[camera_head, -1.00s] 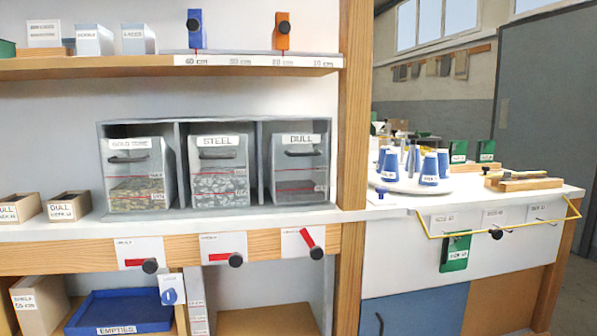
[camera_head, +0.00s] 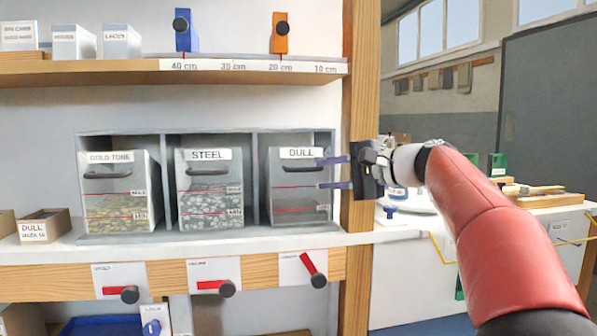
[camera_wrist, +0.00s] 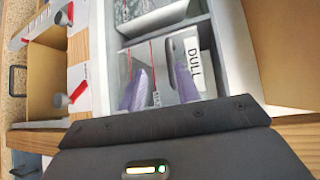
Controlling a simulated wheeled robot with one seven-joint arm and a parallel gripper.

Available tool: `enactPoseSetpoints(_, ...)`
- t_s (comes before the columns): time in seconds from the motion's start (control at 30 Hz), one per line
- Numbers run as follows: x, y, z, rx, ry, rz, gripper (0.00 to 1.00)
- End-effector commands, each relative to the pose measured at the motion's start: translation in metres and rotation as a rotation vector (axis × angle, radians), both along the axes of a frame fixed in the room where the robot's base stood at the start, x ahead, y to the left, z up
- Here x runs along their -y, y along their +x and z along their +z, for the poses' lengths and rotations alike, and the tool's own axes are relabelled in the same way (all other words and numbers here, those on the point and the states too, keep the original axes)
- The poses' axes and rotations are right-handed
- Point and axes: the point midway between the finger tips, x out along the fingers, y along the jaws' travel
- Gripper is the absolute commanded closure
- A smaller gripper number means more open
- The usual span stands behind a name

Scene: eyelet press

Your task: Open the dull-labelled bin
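The grey see-through bin labelled DULL (camera_head: 290,207) stands in the right compartment of the rack, with a dark handle (camera_head: 297,169) under its label. Its red-marked front and label also show in the wrist view (camera_wrist: 193,62). My gripper (camera_head: 324,173) is at the right edge of this bin, its two purple fingers pointing left, one above the other. The fingers are apart with nothing visible between them; they also show apart in the wrist view (camera_wrist: 160,88), over the bin's front. They appear clear of the handle. I cannot tell whether they touch the bin.
The GOLD TONE bin (camera_head: 118,192) and STEEL bin (camera_head: 209,190) stand to the left. Below are red levers with black knobs; the one under DULL (camera_head: 307,263) is tilted, the other two (camera_head: 122,291) (camera_head: 209,284) lie level. A wooden post (camera_head: 359,80) stands right of the rack.

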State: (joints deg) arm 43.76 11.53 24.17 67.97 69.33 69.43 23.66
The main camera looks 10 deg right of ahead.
Motion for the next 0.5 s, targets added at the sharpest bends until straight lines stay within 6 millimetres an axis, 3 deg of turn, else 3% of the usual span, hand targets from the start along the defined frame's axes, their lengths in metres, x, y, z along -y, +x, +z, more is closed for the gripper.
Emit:
enactPoseSetpoints(0.07, 0.008, 0.003, 0.008, 0.016, 0.036, 0.002, 0.67)
enactPoseSetpoints(0.17, 0.004, 0.008, 0.011, 0.020, 0.048, 0.006, 0.67)
enactPoseSetpoints(0.5, -0.034, 0.045, 0.003, 0.019, 0.045, 0.005, 0.67)
